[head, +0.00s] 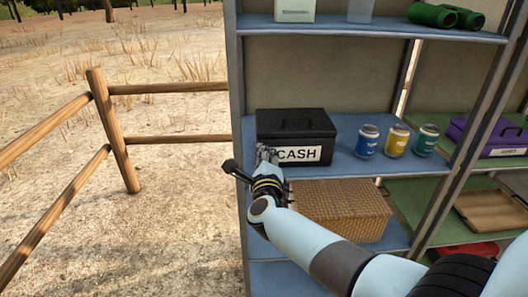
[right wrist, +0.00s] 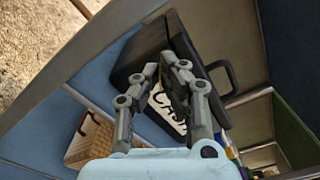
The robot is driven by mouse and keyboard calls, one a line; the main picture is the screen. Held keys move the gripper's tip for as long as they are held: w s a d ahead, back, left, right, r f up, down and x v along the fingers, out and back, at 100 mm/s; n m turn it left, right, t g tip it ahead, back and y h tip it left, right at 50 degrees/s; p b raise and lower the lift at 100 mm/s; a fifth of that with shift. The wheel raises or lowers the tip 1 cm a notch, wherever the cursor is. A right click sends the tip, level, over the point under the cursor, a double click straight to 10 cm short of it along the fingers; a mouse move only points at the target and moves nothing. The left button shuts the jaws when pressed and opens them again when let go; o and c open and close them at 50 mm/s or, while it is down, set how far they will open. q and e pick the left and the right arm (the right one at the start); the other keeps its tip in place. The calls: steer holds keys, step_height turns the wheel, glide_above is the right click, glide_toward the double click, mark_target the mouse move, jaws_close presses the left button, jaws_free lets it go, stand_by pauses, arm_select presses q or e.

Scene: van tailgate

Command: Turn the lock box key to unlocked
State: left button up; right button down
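The lock box is a black cash box (head: 296,125) with a white CASH label, standing at the left of the middle shelf. It also shows in the right wrist view (right wrist: 150,48), tilted by the camera angle. My right gripper (head: 266,152) is at the left part of the box's front, just left of the label. In the right wrist view its fingers (right wrist: 161,66) lean in, with their tips close together at the box front. The key is hidden, so I cannot tell whether the fingers hold it. My left gripper is out of view.
Blue, yellow and green cans (head: 397,141) stand right of the box. A wicker basket (head: 345,205) sits on the shelf below. The shelf's left upright (head: 238,120) is close to my right gripper.

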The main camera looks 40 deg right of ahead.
steer(key=n+p, duration=0.1)
steer(key=n, duration=0.5)
steer(key=shift+f+p, duration=0.2)
steer(key=shift+p, duration=0.1)
steer(key=shift+n, duration=0.3)
steer(key=c, duration=1.6)
jaws_free()
steer(key=shift+o, duration=0.2)
steer(key=shift+a, duration=0.1)
steer(key=v, duration=1.2)
